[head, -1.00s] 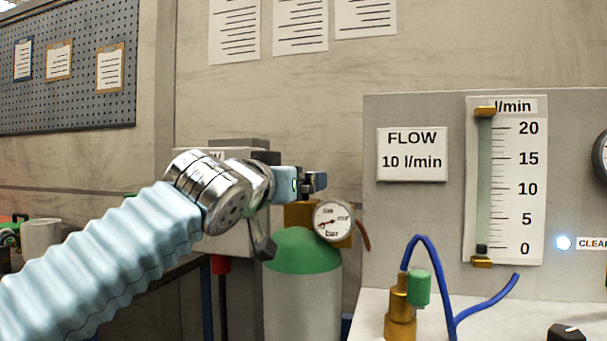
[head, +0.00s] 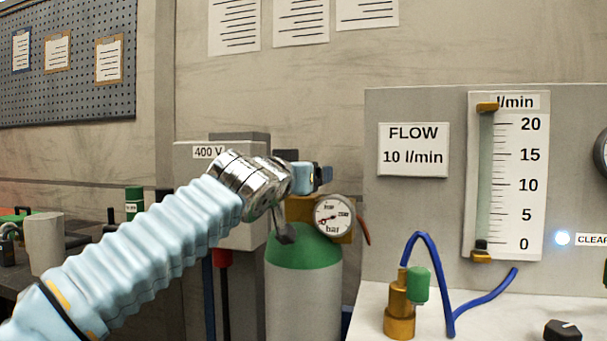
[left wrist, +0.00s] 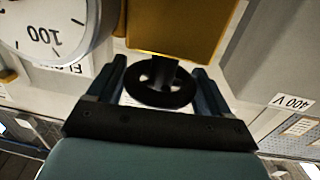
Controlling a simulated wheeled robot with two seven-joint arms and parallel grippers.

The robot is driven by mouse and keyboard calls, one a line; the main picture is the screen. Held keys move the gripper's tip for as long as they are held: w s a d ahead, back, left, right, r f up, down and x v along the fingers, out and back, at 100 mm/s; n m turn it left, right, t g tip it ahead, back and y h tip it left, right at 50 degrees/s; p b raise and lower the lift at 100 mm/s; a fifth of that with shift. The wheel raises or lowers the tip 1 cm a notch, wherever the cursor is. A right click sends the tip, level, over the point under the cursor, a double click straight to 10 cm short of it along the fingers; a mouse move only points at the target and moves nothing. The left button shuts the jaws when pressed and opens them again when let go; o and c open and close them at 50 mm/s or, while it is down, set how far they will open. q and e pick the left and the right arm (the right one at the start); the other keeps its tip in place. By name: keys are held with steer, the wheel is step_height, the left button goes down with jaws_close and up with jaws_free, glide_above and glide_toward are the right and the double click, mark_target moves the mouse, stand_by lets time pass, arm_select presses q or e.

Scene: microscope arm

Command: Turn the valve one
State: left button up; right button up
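The valve is a black round handwheel (left wrist: 160,85) below a brass block (left wrist: 175,28) in the left wrist view. The brass block also shows atop a green-shouldered gas cylinder (head: 303,290) in the head view, where my gripper hides the wheel. My left gripper (head: 319,178) is at the cylinder top. In the left wrist view it is open (left wrist: 158,82), with one finger on each side of the wheel and apparent gaps; contact cannot be told. The pressure gauge (head: 333,216) beside it has its needle near the low end. My right gripper is not in view.
A flow panel (head: 460,200) stands right, its tube float (head: 481,244) at 0 and a sign reading 10 l/min (head: 413,150). A brass fitting with a green cap (head: 418,285) and blue hose (head: 430,250) is in front. A grey 400 V box (head: 195,185) stands behind my arm.

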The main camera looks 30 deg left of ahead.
arm_select(q)
steer(key=shift+c, duration=0.5)
steer(key=shift+r+m+h+p, duration=0.2)
steer(key=shift+m+h+p, duration=0.3)
steer(key=shift+h+p, duration=0.45)
steer(key=shift+d+m+h+p, duration=0.1)
steer(key=shift+m+h+p, duration=0.5)
steer(key=shift+h+p, duration=0.25)
steer(key=shift+m+h, duration=0.3)
steer(key=shift+h, duration=0.3)
steer(key=m+g+h, duration=0.1)
steer(key=m+h, duration=0.2)
steer(key=h, duration=0.1)
steer(key=shift+f+h+p, duration=0.15)
steer(key=shift+h+p, duration=0.15)
steer(key=shift+p, duration=0.1)
steer(key=m+g+h, duration=0.2)
steer(key=m+h+p, duration=0.1)
steer(key=h, duration=0.1)
steer(key=shift+w+a+f+g, duration=0.1)
steer(key=shift+a+g, duration=0.2)
steer(key=shift+g, duration=0.1)
steer(key=m+g+h, duration=0.2)
steer(key=shift+m+h, duration=0.3)
steer(key=shift+h, duration=0.1)
steer(key=shift+d+m+g+h, duration=0.15)
steer(key=shift+m+g+h, duration=0.9)
steer(key=shift+g, duration=0.45)
steer(key=shift+m+g, duration=0.25)
steer(key=shift+g, duration=0.05)
